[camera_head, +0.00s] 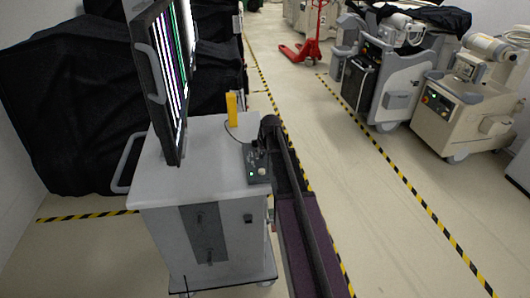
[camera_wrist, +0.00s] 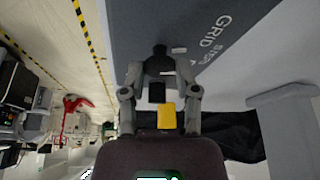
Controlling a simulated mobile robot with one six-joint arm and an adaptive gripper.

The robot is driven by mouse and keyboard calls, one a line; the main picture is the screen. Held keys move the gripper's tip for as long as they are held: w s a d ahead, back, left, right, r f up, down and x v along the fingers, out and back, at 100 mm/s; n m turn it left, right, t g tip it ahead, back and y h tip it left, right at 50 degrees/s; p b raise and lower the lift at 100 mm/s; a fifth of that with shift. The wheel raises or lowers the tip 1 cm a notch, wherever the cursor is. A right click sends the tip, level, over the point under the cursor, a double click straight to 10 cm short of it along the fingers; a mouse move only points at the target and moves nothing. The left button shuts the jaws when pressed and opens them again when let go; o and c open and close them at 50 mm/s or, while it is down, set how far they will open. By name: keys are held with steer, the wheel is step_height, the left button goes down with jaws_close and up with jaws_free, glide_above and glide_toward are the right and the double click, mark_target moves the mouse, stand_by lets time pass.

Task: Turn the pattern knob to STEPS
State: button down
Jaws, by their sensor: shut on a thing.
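The dark pattern knob (camera_wrist: 159,52) sits on the grey control panel (camera_wrist: 205,22) in the camera_wrist view, largely covered by my fingers. My gripper (camera_wrist: 160,68) is shut on it, one finger on each side. Pale lettering reads GRID beside it, with a second, smaller word partly legible nearer the knob; where the knob's pointer lies I cannot tell. In the camera_head view the small control box (camera_head: 257,168) with a green light is on the right edge of the cart top, next to my arm. The monitor (camera_head: 165,80) shows vertical coloured stripes.
The white cart (camera_head: 205,160) carries the monitor. A yellow upright piece (camera_head: 232,108) stands behind the control box. Black-covered equipment (camera_head: 75,110) is at the left. Other wheeled carts (camera_head: 455,110) and a red pallet jack (camera_head: 303,48) stand beyond a clear taped floor.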

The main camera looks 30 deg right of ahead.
steer(key=shift+w+a+m+h, duration=0.15)
steer(key=shift+m+h, duration=0.45)
steer(key=shift+m, duration=0.9)
steer(key=shift+c, duration=1.7)
jaws_free()
steer(key=shift+w+f, duration=0.1)
steer(key=shift+f, duration=0.05)
steer(key=shift+r, duration=0.2)
